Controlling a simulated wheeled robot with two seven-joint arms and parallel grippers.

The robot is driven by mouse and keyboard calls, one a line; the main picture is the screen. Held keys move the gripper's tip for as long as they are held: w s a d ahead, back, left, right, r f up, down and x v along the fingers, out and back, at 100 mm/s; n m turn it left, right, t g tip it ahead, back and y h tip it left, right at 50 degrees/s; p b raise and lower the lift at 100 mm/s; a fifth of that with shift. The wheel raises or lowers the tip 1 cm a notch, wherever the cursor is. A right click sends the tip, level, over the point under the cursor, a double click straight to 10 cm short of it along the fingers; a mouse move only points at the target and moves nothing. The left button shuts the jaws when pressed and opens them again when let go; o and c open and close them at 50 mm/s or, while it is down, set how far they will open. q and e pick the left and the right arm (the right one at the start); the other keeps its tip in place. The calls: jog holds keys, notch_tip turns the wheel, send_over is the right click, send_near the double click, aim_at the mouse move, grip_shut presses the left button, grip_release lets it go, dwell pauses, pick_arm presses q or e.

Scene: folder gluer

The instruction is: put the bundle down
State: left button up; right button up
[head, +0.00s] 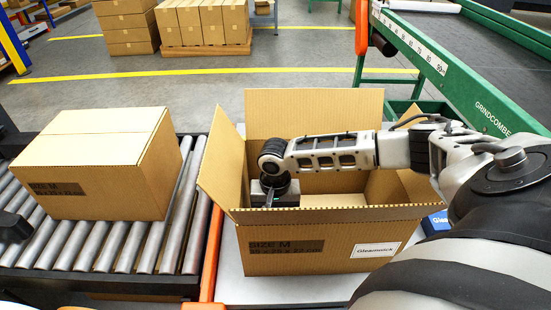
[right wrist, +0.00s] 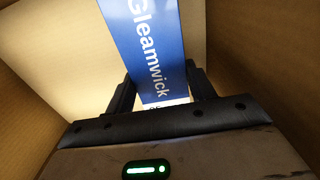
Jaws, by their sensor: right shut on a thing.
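An open carton (head: 283,262) with raised flaps stands on a pale work surface, marked SIZE M with a Gleamwick label. My right arm reaches down into it, and my right gripper (head: 275,195) is inside between the walls. In the right wrist view my right gripper (right wrist: 160,90) is shut on a blue bundle (right wrist: 156,45) with white Gleamwick lettering. Brown cardboard walls surround it there. The head view hides the bundle and the fingertips, and I cannot tell whether the bundle touches the carton floor. My left gripper does not show clearly.
A closed SIZE M carton (head: 95,160) sits on the roller conveyor (head: 135,245) at left. A blue item (head: 437,222) lies right of the open carton, partly hidden by my arm. A green-framed belt machine (head: 455,85) stands at right. Stacked cartons (head: 205,22) are behind.

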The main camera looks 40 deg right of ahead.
notch_tip(320, 180, down, 4)
jog(key=shift+r+b, duration=0.25)
jog(key=shift+b, duration=0.1)
jog(key=shift+f, duration=0.15)
jog(key=o, duration=1.1)
jog(key=shift+f, duration=0.1)
jog(key=shift+c, duration=0.2)
notch_tip(320, 180, up, 12)
jog(key=shift+r+p, duration=0.1)
jog(key=shift+p, duration=0.95)
jog(key=shift+r, duration=0.1)
